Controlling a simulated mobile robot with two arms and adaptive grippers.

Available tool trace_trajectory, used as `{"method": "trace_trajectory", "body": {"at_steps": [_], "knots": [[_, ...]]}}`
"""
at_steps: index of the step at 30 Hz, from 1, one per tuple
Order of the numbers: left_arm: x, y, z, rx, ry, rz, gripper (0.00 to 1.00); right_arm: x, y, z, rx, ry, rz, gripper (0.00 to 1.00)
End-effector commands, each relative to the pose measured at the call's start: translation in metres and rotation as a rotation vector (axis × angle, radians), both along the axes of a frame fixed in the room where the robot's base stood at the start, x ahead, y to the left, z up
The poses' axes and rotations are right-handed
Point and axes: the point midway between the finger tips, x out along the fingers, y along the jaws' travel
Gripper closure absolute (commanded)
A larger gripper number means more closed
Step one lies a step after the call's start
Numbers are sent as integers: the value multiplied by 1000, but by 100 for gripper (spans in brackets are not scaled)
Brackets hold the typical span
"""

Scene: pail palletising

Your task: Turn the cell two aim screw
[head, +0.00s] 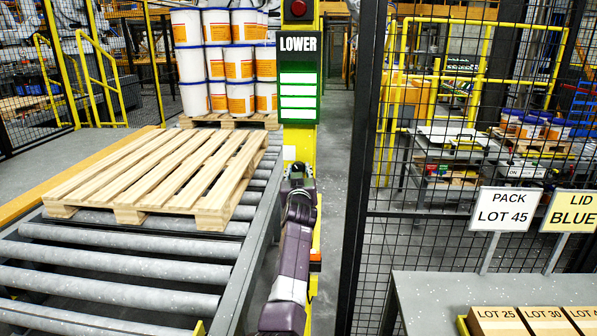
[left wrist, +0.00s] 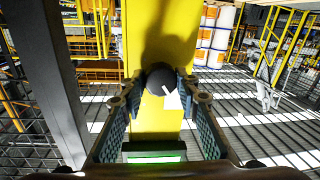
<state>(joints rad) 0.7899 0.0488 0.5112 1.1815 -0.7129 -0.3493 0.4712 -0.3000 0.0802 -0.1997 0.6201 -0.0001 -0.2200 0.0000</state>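The aim screw appears as a round black knob with a white pointer mark (left wrist: 160,82) on the yellow post (left wrist: 150,35) in the left wrist view. My left gripper (left wrist: 164,84) has its two padded fingers on either side of the knob, apart, with what look like narrow gaps beside it. In the head view my left gripper (head: 298,172) is at the front of the yellow post, below the sign reading LOWER (head: 298,45); the gripper largely hides the knob there. My right gripper is in neither view.
A wooden pallet (head: 160,180) lies on the roller conveyor (head: 110,285) at left. Stacked white-and-orange pails (head: 240,65) stand behind. A black mesh fence post (head: 362,170) rises close to my arm's right. A grey table (head: 430,300) holds lot boxes and signs.

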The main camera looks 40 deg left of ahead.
Motion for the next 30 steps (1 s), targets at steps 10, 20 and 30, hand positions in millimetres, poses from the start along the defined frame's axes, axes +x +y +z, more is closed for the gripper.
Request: {"method": "trace_trajectory", "body": {"at_steps": [10, 20, 30], "knots": [[0, 0, -1, -21, -13, 1, 95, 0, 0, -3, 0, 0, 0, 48], [0, 0, -3, -181, -111, 1, 95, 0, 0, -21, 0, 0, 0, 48], [0, 0, -1, -385, -234, 1, 95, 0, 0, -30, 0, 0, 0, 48]]}}
